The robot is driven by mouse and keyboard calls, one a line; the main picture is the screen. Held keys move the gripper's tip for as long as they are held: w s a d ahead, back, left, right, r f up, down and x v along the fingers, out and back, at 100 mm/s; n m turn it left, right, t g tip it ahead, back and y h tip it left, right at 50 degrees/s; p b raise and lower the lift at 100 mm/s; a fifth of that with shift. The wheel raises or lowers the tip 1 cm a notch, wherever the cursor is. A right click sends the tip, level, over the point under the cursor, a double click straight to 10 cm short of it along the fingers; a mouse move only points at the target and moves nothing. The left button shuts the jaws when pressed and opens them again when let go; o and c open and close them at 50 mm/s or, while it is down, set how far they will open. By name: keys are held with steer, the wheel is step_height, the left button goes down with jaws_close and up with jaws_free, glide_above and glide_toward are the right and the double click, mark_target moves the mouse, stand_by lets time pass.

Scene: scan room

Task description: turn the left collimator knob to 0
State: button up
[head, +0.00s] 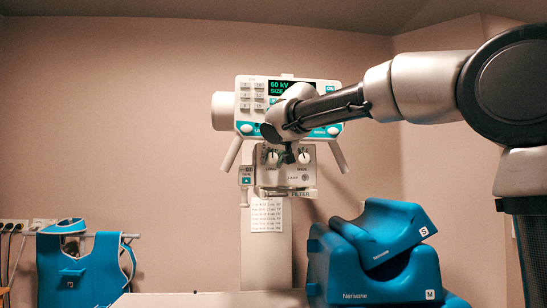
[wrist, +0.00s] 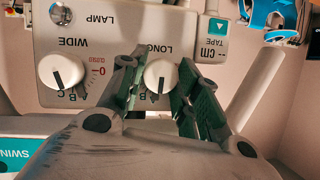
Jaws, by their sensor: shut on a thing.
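The collimator panel (head: 287,178) carries two round white knobs. The left knob, marked LONG, shows partly in the head view (head: 272,158) and between my fingers in the wrist view (wrist: 160,78). My gripper (wrist: 158,72) is shut on this knob, with one dark green-padded finger on each side. Letters A and B show beside it; its 0 mark is hidden by a finger, and I cannot tell its exact setting. The right knob, marked WIDE (wrist: 61,73), stands free, with a red 0 CLOSED mark beside it. The wrist view is upside down relative to the head view.
A control head with a green display (head: 290,88) sits above the panel, with my arm across its front. A small lamp button (wrist: 60,13) is near the WIDE knob. Blue positioning cushions (head: 375,265) lie at lower right. A blue apron (head: 80,260) hangs at left.

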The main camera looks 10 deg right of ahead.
steer(key=n+h, duration=0.2)
steer(key=n, duration=0.1)
steer(key=shift+a, duration=0.2)
steer(key=n+h, duration=0.2)
steer(key=n, duration=0.1)
steer(key=shift+a+h, duration=0.1)
steer(key=shift+h, duration=0.2)
steer(key=n+t+h, duration=0.1)
steer(key=n+h, duration=0.1)
steer(key=n, duration=0.1)
steer(key=shift+a+f, duration=0.1)
steer(key=shift+f, duration=0.1)
steer(key=shift+n+t+h, duration=0.5)
steer(key=shift+n+h, duration=0.3)
steer(key=shift+n, duration=1.2)
steer(key=shift+f, duration=0.1)
steer(key=o, duration=1)
steer(key=shift+a, duration=0.1)
